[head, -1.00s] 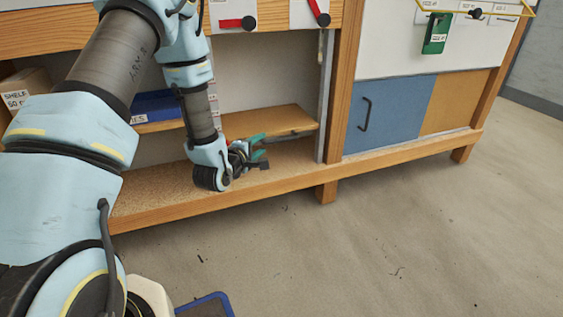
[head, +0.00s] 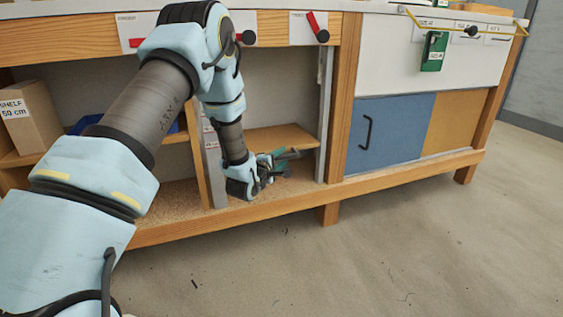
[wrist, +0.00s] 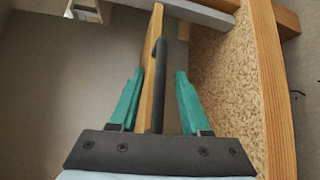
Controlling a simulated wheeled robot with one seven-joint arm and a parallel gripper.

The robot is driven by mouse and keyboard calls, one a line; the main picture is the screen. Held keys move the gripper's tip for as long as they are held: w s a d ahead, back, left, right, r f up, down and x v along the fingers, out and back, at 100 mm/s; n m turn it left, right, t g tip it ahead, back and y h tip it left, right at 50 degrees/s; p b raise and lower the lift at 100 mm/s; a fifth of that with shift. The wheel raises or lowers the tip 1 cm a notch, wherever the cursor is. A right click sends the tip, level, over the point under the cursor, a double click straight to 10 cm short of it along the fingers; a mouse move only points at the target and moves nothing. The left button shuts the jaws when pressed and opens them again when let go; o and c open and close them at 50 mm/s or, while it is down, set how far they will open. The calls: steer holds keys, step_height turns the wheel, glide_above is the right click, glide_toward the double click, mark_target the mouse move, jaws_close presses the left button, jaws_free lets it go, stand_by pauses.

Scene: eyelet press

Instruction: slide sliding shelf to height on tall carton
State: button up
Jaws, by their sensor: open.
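The sliding shelf (head: 278,136) is a wooden board low in the middle bay of the bench. In the wrist view its edge (wrist: 150,70) runs away from me, with a dark bar-like handle (wrist: 160,80) alongside it. My gripper (head: 276,161) is at the shelf's front; its teal fingers are open. In the wrist view the gripper (wrist: 156,92) has one finger on each side of the shelf edge and bar, with gaps visible. The tall carton (head: 33,120), brown and labelled "SHELF 50 cm", stands in the left bay. My arm hides part of the bays.
A wooden upright (head: 200,160) divides the bays. A blue bin is partly hidden behind my arm. A blue door (head: 390,135) with a black handle is at the right.

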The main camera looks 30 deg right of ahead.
steer(key=shift+w+d, duration=0.1)
steer(key=shift+c, duration=0.3)
jaws_close()
stand_by(1.1)
